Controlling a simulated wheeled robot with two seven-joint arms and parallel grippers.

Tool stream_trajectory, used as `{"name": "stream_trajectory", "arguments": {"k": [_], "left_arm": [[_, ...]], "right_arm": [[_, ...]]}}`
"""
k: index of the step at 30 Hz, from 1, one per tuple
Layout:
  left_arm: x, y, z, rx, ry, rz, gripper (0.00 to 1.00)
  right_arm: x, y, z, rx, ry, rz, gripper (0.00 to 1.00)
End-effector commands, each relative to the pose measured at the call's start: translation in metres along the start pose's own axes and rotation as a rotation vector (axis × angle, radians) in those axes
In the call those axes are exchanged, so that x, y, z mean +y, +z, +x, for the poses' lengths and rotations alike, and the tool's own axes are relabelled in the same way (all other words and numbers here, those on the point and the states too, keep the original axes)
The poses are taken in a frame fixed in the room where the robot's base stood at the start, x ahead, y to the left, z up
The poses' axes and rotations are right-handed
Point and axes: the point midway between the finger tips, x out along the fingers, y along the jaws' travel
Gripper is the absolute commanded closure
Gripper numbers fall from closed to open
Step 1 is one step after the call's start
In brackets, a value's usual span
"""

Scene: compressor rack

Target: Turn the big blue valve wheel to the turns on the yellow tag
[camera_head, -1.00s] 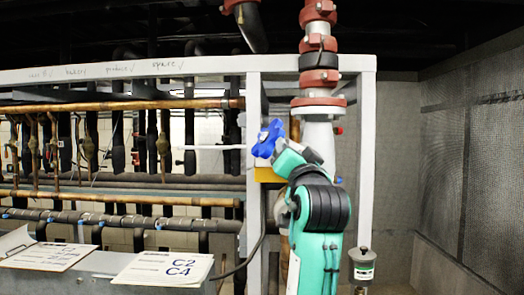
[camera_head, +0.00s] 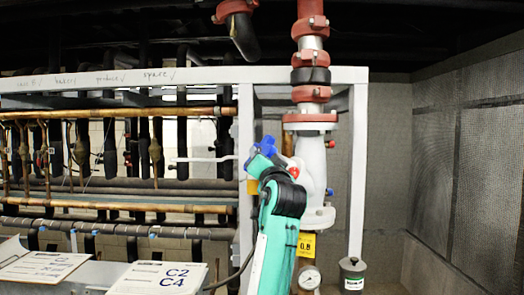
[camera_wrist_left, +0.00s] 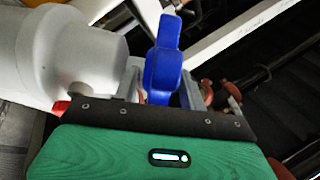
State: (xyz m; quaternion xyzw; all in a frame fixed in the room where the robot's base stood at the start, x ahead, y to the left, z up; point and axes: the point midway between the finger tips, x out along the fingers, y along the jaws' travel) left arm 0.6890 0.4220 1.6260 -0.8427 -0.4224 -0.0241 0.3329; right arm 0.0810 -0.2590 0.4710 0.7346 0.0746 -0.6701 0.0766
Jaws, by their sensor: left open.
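The blue valve wheel (camera_head: 262,147) shows in the head view at the left side of the white pipe, partly hidden by my left arm. In the left wrist view the blue wheel (camera_wrist_left: 163,62) stands edge-on between the two fingers of my left gripper (camera_wrist_left: 160,88). The gripper is open, with a finger on each side of the wheel; I cannot tell whether either touches it. In the head view my left gripper (camera_head: 268,160) is at the wheel. A yellow tag (camera_head: 306,246) reading "0.8" hangs below the white valve body. My right gripper is not in view.
A white upright post (camera_head: 246,130) stands close left of the wheel. The white pipe (camera_head: 314,165) is just right of it. A gauge (camera_head: 309,278) sits below the tag. Papers (camera_head: 163,277) marked C2, C4 lie at lower left. A canister (camera_head: 353,272) stands at lower right.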

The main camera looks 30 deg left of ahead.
Motion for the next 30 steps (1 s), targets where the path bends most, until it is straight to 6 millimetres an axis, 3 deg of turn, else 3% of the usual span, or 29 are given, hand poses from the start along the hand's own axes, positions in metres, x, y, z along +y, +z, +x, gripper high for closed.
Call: {"name": "stream_trajectory", "arguments": {"k": [11, 18, 30], "left_arm": [[0.0002, 0.0008, 0.0073, -0.001, 0.0, -0.001, 0.58], [0.0002, 0.0007, 0.0071, 0.0, 0.0, -0.001, 1.0], [0.0, -0.0027, 0.0074, -0.064, 0.002, -0.002, 1.0]], "right_arm": [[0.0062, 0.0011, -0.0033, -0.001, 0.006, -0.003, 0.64], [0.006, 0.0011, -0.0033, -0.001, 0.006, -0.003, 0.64], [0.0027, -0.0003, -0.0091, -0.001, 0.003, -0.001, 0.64]]}}
